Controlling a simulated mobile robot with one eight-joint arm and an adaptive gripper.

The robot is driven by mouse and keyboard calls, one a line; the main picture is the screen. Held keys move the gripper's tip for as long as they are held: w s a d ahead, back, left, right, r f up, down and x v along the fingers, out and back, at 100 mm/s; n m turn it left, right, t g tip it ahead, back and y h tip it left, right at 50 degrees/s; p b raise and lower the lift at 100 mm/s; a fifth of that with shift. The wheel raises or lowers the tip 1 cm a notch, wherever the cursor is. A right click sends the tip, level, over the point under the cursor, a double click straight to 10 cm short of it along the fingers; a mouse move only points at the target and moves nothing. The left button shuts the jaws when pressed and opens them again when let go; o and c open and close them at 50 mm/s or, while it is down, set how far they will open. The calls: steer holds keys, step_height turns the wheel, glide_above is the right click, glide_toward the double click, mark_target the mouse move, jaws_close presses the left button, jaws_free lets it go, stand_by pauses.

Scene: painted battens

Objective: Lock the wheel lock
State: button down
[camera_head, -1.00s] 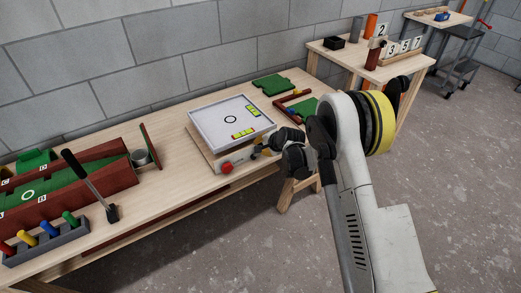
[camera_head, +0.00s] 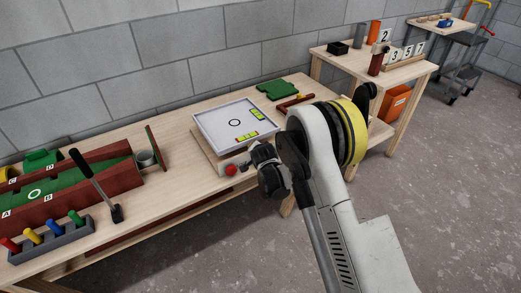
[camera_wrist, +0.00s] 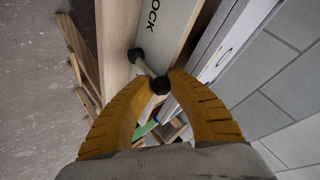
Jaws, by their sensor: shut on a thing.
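In the wrist view, the wheel lock lever (camera_wrist: 147,68) is a short pale rod with a black pivot at one end and a black ball knob (camera_wrist: 160,85) at the other. It sits on the side of a box, beside a panel lettered "OCK" (camera_wrist: 152,18), the rest of the word cut off. My gripper (camera_wrist: 162,84) has its yellow fingers closed around the knob. In the head view, the box with a white-rimmed tray (camera_head: 208,137) stands on the bench, and my dark wrist (camera_head: 268,170) is at its front right. The lever and fingers are mostly hidden there.
A red knob (camera_head: 231,170) is on the box front, left of my wrist. A green plate (camera_head: 277,90) lies behind the box. A red-walled trough (camera_head: 125,177) and a peg rack (camera_head: 50,244) stand to the left. Open floor lies right of the bench.

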steer(key=shift+s+a+f+t, duration=0.2)
steer(key=shift+s+a+t, duration=0.05)
steer(key=shift+t, duration=0.05)
steer(key=shift+h, duration=0.3)
steer(key=c, duration=1.1)
jaws_free()
steer(key=shift+w, duration=0.1)
steer(key=shift+r, duration=0.1)
steer(key=v, duration=1.2)
